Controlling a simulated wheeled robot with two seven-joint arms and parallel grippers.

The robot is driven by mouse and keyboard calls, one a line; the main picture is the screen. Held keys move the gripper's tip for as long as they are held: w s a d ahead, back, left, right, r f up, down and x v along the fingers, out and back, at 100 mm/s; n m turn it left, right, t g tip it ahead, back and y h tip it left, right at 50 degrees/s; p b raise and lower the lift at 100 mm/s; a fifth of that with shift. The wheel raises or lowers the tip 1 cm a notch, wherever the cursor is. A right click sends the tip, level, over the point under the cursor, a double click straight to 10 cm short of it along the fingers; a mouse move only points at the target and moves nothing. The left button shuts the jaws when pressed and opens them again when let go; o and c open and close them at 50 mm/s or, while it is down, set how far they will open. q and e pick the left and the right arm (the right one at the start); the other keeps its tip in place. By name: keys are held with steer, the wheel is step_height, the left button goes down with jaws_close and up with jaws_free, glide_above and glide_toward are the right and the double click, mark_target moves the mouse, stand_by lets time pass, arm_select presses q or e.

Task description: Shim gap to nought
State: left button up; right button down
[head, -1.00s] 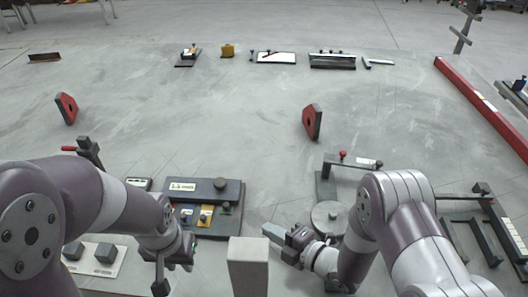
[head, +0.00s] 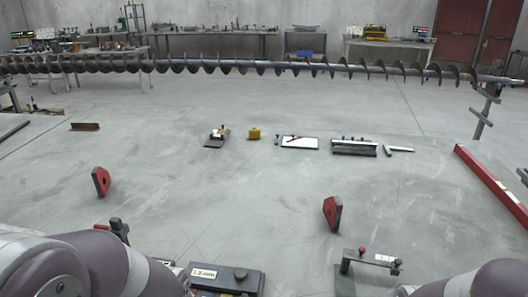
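No shim or gap can be made out. A long dark auger (head: 262,69) runs across the back, its right end on a post stand (head: 486,108). My arms show only at the bottom corners; both grippers are below the frame.
Two red hexagonal pieces, left (head: 101,182) and right (head: 332,214), stand on the grey surface. A yellow block (head: 254,133), a white board (head: 300,143) and small tools lie farther back. A red beam (head: 490,183) lies at the right.

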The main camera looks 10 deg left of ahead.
stand_by(0.9)
